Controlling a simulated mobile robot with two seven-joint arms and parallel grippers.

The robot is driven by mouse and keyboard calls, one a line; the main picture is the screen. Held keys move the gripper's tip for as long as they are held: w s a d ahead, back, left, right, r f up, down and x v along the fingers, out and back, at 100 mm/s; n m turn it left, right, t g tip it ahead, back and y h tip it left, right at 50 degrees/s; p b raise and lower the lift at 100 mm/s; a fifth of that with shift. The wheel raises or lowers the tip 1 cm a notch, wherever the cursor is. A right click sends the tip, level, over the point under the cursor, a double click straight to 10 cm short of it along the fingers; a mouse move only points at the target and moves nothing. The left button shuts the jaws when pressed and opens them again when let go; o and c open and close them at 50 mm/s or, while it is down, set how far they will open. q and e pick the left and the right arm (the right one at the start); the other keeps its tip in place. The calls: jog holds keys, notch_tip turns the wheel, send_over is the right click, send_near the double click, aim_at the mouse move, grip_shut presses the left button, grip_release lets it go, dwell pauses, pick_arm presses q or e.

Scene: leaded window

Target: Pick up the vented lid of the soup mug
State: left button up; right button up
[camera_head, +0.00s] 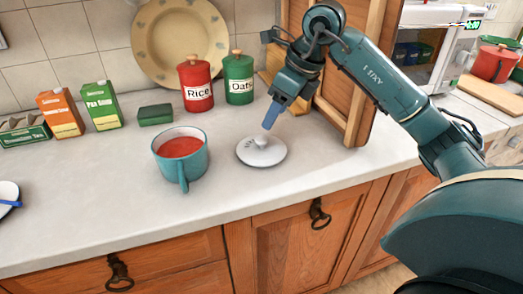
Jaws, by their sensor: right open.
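The vented lid (262,152) is a round white disc with a small knob, lying flat on the counter right of the soup mug. The teal soup mug (181,161) stands open with red soup in it, its handle toward the front. My right gripper (268,128) points down over the lid, its blue fingertips at or just above the knob. I cannot tell whether they touch it. The jaws are open, and the lid rests on the counter. My left gripper is not in view.
Red rice (195,84) and green oats (238,79) canisters stand behind. A green sponge (155,115) and food cartons (61,114) are to the left. A wooden cabinet or board (359,100) stands close right of my gripper. The counter (110,190) in front of the mug is clear.

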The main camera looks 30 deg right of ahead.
aim_at(262, 139)
jog(key=x, duration=0.8)
jog(key=shift+a, duration=0.1)
jog(key=c, duration=1.1)
